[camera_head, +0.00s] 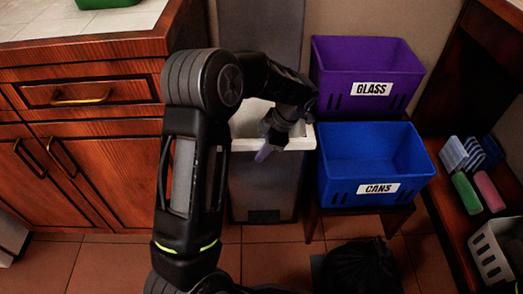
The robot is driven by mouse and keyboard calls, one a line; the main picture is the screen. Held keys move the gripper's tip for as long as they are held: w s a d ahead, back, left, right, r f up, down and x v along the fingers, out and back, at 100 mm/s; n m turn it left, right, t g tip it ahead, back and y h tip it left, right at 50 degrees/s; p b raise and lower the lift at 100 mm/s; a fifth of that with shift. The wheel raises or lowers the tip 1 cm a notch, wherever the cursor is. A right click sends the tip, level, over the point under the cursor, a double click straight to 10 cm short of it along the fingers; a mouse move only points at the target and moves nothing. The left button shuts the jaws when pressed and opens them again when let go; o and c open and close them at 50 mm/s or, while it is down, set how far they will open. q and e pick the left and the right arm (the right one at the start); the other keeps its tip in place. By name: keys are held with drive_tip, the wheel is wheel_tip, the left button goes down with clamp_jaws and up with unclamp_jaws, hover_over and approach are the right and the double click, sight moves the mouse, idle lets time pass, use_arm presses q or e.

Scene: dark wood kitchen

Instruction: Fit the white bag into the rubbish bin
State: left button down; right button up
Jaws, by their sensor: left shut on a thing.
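The rubbish bin (258,196) is a tall grey box standing between the wooden cabinet and the coloured crates. Its grey lid (262,25) stands up behind it. The white bag (244,120) lines the bin's opening, and white material (300,140) lies over the rim. My left gripper (266,148) points down at the bin's front rim, shut on the white bag's edge there. My left arm hides the bin's left side and part of the opening, so I cannot see how the bag sits there. My right gripper is out of view.
A purple GLASS crate (395,95) and a blue CANS crate (340,185) stand right of the bin. A black bag (362,266) lies on the floor in front. A wooden cabinet (100,185) is at left; a shelf with sponges (466,192) is at right.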

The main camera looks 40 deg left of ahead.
use_arm(q)
drive_tip(key=shift+f+b, duration=0.35)
drive_tip(key=c, duration=1.2)
unclamp_jaws()
drive_tip(key=shift+r, duration=0.1)
drive_tip(key=shift+r, duration=0.15)
drive_tip(key=p+v, duration=0.4)
drive_tip(key=v, duration=0.7)
drive_tip(key=shift+p, duration=0.35)
drive_tip(key=shift+w+d+r, duration=0.1)
drive_tip(key=shift+d+r, duration=0.1)
drive_tip(key=shift+r, duration=0.4)
